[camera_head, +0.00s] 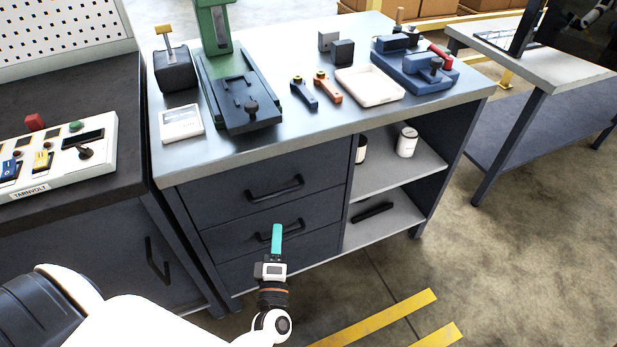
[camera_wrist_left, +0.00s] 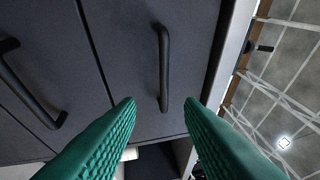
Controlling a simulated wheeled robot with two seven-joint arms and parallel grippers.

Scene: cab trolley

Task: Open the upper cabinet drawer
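The cabinet has dark grey drawers under a metal top. The upper drawer (camera_head: 225,197) is closed, and its black bar handle (camera_head: 275,188) is fully visible in the head view. My left gripper (camera_head: 277,232) has teal fingers and is in front of the drawers. In the left wrist view, the fingers (camera_wrist_left: 158,110) are spread apart and empty. The upper handle (camera_wrist_left: 163,68) lies ahead, in line with the gap between them and not touching. The lower handle (camera_wrist_left: 30,85) is at the left. My right gripper is out of view.
The worktop (camera_head: 300,140) above holds a press, tools and a white tray (camera_head: 369,86). Open shelves (camera_head: 400,165) are right of the drawers. A control panel (camera_head: 58,155) stands on the left bench. The floor in front has yellow stripes and free room.

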